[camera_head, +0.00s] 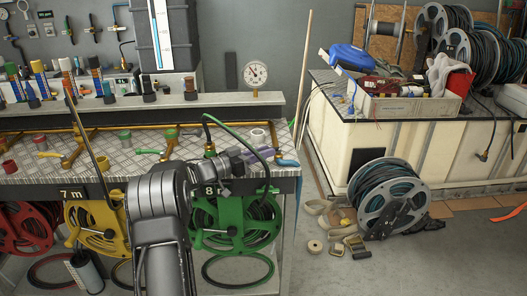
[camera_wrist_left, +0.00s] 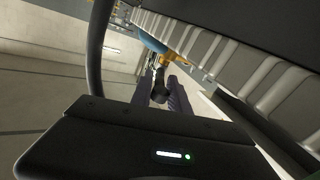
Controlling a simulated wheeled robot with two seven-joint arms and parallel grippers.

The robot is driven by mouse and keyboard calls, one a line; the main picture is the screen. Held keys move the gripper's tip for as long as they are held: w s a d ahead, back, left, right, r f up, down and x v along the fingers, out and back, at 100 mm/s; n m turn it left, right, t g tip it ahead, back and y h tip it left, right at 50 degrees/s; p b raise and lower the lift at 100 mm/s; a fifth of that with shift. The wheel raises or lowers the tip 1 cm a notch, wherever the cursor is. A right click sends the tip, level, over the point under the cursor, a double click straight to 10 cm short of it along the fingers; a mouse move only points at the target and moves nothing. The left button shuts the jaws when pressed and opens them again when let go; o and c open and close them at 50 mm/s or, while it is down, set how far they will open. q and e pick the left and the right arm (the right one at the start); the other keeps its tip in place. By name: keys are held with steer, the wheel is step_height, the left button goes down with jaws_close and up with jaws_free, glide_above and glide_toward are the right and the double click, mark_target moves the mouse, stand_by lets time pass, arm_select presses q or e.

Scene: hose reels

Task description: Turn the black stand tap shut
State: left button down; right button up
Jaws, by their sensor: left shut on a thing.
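My left gripper (camera_head: 256,154) reaches over the right end of the metal bench, its grey fingers pointing right. In the left wrist view its two fingers (camera_wrist_left: 161,82) are closed around a small dark piece, the black stand tap's handle (camera_wrist_left: 160,88). Most of the tap is hidden behind the fingers in the head view. A brass fitting (camera_wrist_left: 176,62) and a blue part (camera_wrist_left: 151,42) lie just beyond the fingertips. A blue-handled piece (camera_head: 287,162) shows at the bench corner. My right gripper is in neither view.
A pressure gauge (camera_head: 255,74) stands behind. Yellow (camera_head: 97,228) and green (camera_head: 232,225) hose reels hang below the bench. Floor to the right holds a loose reel (camera_head: 385,197).

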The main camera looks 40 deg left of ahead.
arm_select(q)
steer(key=shift+r, duration=0.15)
steer(key=c, duration=1.4)
jaws_free()
steer(key=shift+d, duration=0.1)
steer(key=shift+c, duration=0.2)
steer(key=v, duration=0.7)
steer(key=shift+s+b, duration=0.3)
steer(key=shift+b, duration=0.05)
steer(key=shift+a, duration=0.2)
steer(key=shift+c, duration=0.4)
